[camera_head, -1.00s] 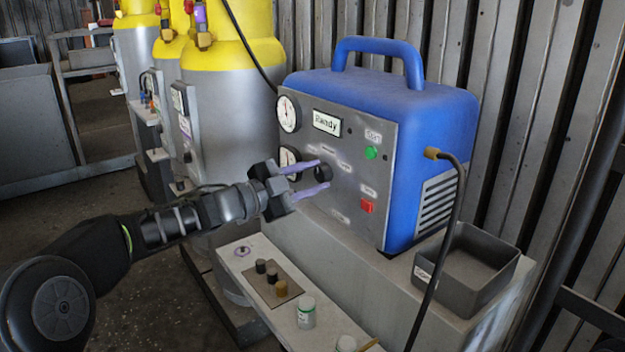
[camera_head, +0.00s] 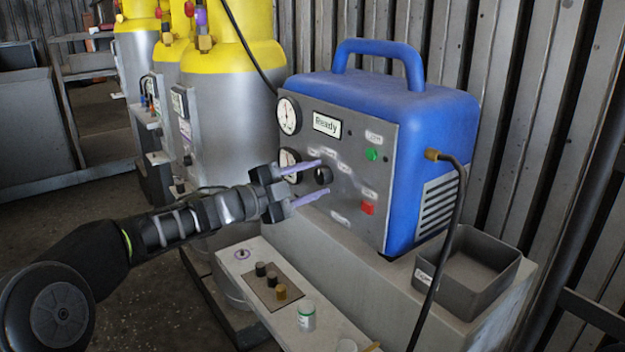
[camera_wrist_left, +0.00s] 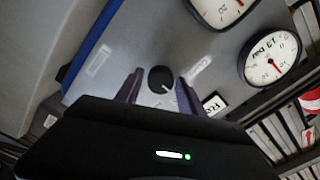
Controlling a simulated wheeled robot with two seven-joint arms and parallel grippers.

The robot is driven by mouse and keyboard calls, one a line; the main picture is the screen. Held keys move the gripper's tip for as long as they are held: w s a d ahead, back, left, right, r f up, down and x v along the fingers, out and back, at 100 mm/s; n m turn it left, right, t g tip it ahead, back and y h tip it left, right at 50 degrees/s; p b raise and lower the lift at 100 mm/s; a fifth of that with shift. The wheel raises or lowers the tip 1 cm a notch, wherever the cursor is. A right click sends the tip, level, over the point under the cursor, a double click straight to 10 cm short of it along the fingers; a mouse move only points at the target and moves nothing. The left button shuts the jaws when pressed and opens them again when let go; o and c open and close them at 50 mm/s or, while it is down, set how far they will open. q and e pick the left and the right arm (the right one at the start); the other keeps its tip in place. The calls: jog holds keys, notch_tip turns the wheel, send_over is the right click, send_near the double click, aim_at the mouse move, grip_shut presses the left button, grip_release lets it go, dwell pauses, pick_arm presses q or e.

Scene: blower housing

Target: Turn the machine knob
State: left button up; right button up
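The blue machine (camera_head: 440,115) has a grey front panel with a black round knob (camera_head: 323,175) between a lower gauge and a red button. My left gripper (camera_head: 315,180) is open in front of the panel, its two purple fingers pointing at it, one above and one below the knob in the head view. In the left wrist view the knob (camera_wrist_left: 161,79) shows between the two fingertips (camera_wrist_left: 158,82), with clear gaps on both sides and a white mark on its lower right. My right gripper is not in view.
The panel carries two gauges (camera_head: 289,116), a "Ready" display (camera_head: 327,125), a green button (camera_head: 371,154) and a red button (camera_head: 367,209). A hose (camera_head: 452,215) hangs at the right by a grey tray (camera_head: 468,270). Below, a ledge (camera_head: 240,268) holds small knobs and a jar (camera_head: 306,316).

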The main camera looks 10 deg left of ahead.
pick_arm(q)
jog(key=shift+o, duration=1.1)
jog(key=shift+a+r, duration=0.1)
jog(key=v, duration=0.7)
jog(key=shift+s+p, duration=0.3)
jog(key=shift+p, duration=0.05)
jog(key=shift+a, duration=0.2)
